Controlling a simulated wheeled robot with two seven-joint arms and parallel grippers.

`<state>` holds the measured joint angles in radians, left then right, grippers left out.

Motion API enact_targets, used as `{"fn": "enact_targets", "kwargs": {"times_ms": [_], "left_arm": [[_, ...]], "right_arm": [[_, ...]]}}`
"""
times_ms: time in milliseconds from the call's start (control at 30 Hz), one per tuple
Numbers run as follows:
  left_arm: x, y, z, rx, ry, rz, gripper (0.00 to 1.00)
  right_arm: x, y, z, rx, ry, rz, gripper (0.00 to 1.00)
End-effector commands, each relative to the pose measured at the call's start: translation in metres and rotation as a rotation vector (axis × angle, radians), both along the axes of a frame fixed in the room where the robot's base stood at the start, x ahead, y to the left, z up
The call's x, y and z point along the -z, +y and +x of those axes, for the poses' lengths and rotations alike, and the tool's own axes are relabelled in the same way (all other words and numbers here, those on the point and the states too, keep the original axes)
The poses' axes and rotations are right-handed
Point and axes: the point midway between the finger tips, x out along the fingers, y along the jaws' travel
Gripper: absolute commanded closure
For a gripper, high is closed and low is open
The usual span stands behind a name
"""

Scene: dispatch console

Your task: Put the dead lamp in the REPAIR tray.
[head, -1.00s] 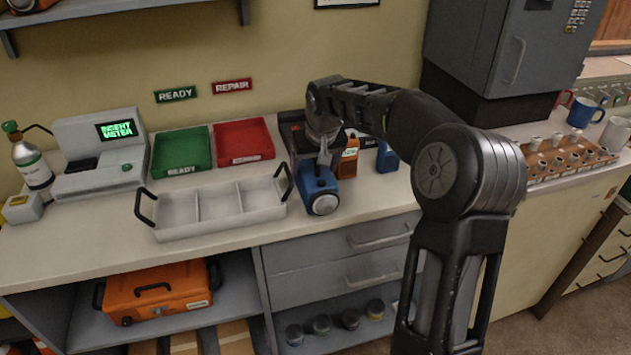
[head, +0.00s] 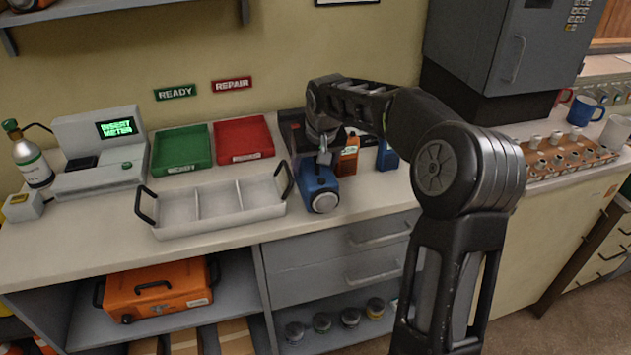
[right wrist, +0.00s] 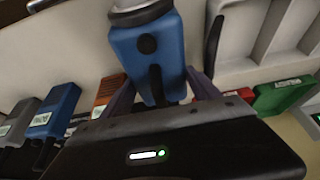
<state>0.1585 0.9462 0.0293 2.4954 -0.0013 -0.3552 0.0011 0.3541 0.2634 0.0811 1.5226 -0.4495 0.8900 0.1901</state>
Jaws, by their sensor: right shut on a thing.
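A blue lamp (head: 318,180) with a round pale lens is at the counter's front edge, right of the white divided tray. My right gripper (head: 324,158) reaches it from above and is shut on it. In the right wrist view the lamp (right wrist: 148,50) sits between the two fingers (right wrist: 160,85). I cannot tell whether the lamp touches the counter or is just above it, nor whether it is lit. The red REPAIR tray (head: 244,140) is at the back, under the REPAIR sign, and looks empty. My left gripper is not in view.
The green READY tray (head: 182,150) stands left of the red one. The white divided tray (head: 215,222), with raised black handles, is in front of both. An orange lamp (head: 349,160) and another blue lamp (head: 387,156) stand close right of my gripper. A meter (head: 100,160) is at left.

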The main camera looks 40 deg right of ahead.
Motion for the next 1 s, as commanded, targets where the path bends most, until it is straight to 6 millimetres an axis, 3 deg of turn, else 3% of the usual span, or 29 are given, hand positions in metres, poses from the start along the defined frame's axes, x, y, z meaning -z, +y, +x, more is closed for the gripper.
{"fn": "enact_targets", "kwargs": {"times_ms": [533,833,1000], "left_arm": [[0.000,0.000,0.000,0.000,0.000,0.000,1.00],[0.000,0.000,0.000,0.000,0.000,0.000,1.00],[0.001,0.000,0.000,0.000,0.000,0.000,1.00]], "right_arm": [[0.000,0.000,0.000,0.000,0.000,0.000,0.99],[-0.003,0.000,0.001,0.000,-0.004,-0.001,1.00],[-0.016,0.000,0.001,-0.001,-0.006,-0.002,1.00]]}}
